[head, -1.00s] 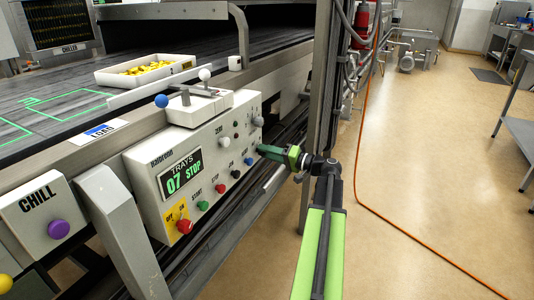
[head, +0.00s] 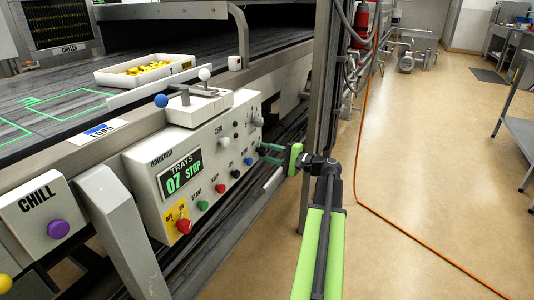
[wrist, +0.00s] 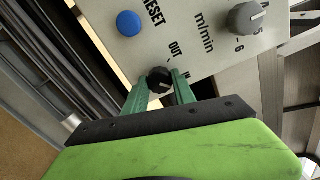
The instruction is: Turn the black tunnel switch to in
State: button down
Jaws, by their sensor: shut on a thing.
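The black tunnel switch (wrist: 159,80) is a small round knob with a pale mark, on the pale control panel (wrist: 205,18). In the wrist view the label OUT is printed just above it; the label at its right is partly hidden by a finger. My gripper (wrist: 160,84) has its two green fingers on either side of the knob, shut on it. In the head view my gripper (head: 262,153) reaches the right end of the panel from the right, and the knob is hard to make out there.
A blue RESET button (wrist: 129,23) and a grey m/min dial (wrist: 246,18) sit near the switch. A metal post (head: 322,110) stands close behind my arm.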

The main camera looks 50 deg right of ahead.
dwell(0.5)
jog(key=c, duration=1)
grip_release()
jog(key=shift+c, duration=0.2)
jog(key=v, duration=1.7)
jog(key=shift+s, duration=0.2)
jog(key=shift+d, duration=0.1)
